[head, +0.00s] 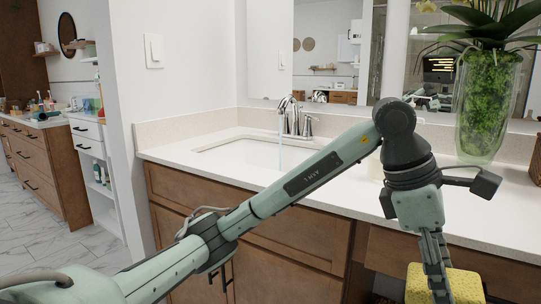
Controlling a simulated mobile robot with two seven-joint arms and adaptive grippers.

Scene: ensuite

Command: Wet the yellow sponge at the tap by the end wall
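The yellow sponge (466,287) is at the bottom right, in front of the counter and lower than its edge, partly cut off by the frame. My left gripper (438,284) points down at it, with its dark fingers across the sponge's near side. It appears shut on the sponge; the far side of the grip is hidden. The chrome tap (291,112) stands by the end wall behind the white sink basin (245,152). A thin bluish stream of water (281,143) runs from its spout into the basin. My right gripper is out of view.
A tall glass vase (487,110) of greenery stands on the right of the white counter (345,190). A brown woven object (536,160) is at the right edge. A mirror backs the counter. A pale bottle is partly hidden behind my arm.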

